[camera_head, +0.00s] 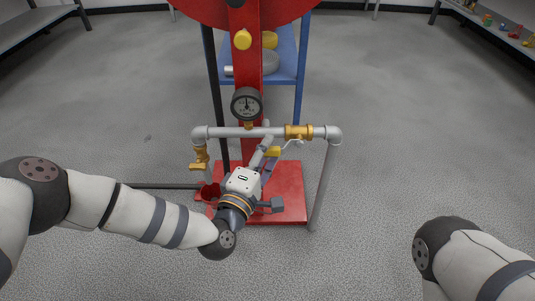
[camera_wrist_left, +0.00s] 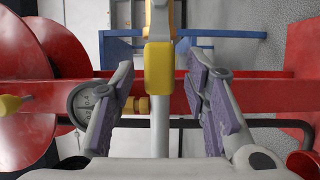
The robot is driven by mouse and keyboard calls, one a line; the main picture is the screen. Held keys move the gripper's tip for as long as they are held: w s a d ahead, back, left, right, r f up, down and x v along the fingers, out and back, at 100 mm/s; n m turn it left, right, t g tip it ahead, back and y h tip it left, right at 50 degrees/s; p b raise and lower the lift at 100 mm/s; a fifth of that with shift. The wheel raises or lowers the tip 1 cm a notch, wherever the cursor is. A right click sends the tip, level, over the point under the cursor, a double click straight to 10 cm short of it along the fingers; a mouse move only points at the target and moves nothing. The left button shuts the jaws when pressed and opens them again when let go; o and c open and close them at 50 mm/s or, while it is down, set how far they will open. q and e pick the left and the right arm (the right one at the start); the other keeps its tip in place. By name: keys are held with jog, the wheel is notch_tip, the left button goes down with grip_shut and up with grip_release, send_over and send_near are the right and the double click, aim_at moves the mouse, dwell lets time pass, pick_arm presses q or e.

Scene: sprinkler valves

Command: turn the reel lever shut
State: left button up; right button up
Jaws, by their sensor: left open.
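The reel lever has a yellow grip (camera_head: 273,151) on a thin silver arm below the brass valve (camera_head: 299,132) in the horizontal pipe. In the left wrist view the yellow grip (camera_wrist_left: 159,68) sits between my two fingers, with gaps visible on both sides. My left gripper (camera_head: 268,155) is open around the grip, just in front of the pipe; it also shows in the wrist view (camera_wrist_left: 160,75). The lever arm runs roughly along the pipe. The gripper hides part of the pipe stand. My right gripper is out of view; only part of that arm shows at lower right.
A pressure gauge (camera_head: 246,102) stands on the pipe behind my gripper. A second brass valve (camera_head: 200,158) is on the left pipe leg. The red reel (camera_head: 195,8) and its red post rise behind. A blue shelf (camera_head: 285,65) is farther back. Open floor lies on both sides.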

pick_arm(q)
jog(key=shift+w+d, duration=0.15)
jog(key=shift+w, duration=0.2)
jog(key=shift+c, duration=0.3)
grip_shut()
jog(key=shift+r, duration=0.15)
